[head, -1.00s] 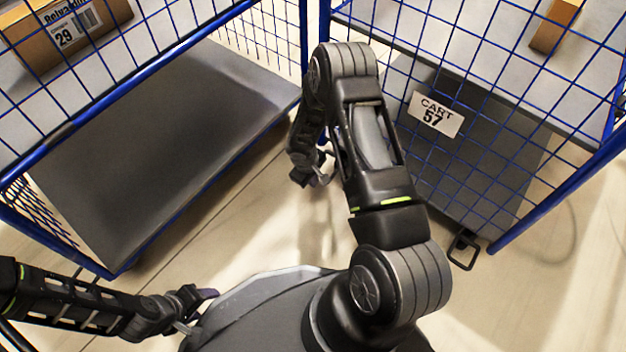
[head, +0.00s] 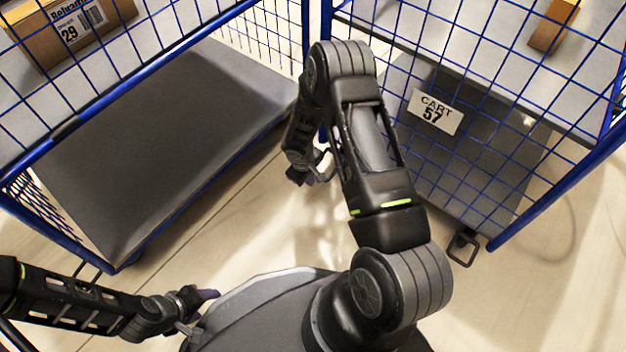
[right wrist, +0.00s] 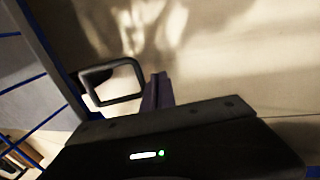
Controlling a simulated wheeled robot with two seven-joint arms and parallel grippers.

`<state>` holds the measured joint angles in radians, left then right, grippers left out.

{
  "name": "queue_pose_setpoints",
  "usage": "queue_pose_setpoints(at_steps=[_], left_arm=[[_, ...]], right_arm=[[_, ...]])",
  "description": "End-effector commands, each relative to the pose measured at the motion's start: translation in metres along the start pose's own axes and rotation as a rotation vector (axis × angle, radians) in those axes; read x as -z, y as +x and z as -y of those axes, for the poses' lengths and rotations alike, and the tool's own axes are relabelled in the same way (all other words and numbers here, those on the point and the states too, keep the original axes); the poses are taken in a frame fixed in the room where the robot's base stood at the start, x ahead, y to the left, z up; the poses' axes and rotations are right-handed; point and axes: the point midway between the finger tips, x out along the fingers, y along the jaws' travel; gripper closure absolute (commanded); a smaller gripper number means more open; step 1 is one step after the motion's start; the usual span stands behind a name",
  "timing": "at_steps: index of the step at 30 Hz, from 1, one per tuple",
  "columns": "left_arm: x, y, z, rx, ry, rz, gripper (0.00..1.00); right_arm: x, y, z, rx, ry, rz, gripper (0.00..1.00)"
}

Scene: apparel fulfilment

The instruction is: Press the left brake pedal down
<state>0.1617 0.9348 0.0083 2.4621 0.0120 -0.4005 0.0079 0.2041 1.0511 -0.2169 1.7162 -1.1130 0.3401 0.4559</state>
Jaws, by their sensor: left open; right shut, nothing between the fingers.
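In the right wrist view, a dark rectangular loop pedal (right wrist: 112,82) stands out over the floor by a blue cage edge. My right gripper (right wrist: 158,92) is shut and empty just right of the loop; I cannot tell whether they touch. In the head view my right gripper (head: 300,178) hangs low left of cart 57 (head: 435,111); a thin curved piece shows beside it, possibly the left pedal, mostly hidden by my arm. Another black loop pedal (head: 463,247) shows at the cart's right corner. My left gripper (head: 200,311) is open at lower left, far from the cart.
A second blue wire cart (head: 170,130) with a grey lower deck stands at left, carrying a cardboard box marked 29 (head: 70,30). Another box (head: 553,27) lies in cart 57. Bare floor (head: 240,225) lies between the carts and my base.

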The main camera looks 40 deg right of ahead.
Motion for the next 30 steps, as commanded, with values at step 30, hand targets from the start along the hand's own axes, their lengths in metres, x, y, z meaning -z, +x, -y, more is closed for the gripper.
queue_pose_setpoints(at_steps=[30], left_arm=[[-0.004, -0.037, -0.011, 0.002, 0.002, 0.018, 0.42]], right_arm=[[0.004, -0.094, 0.053, 0.0, 0.0, 0.001, 1.0]])
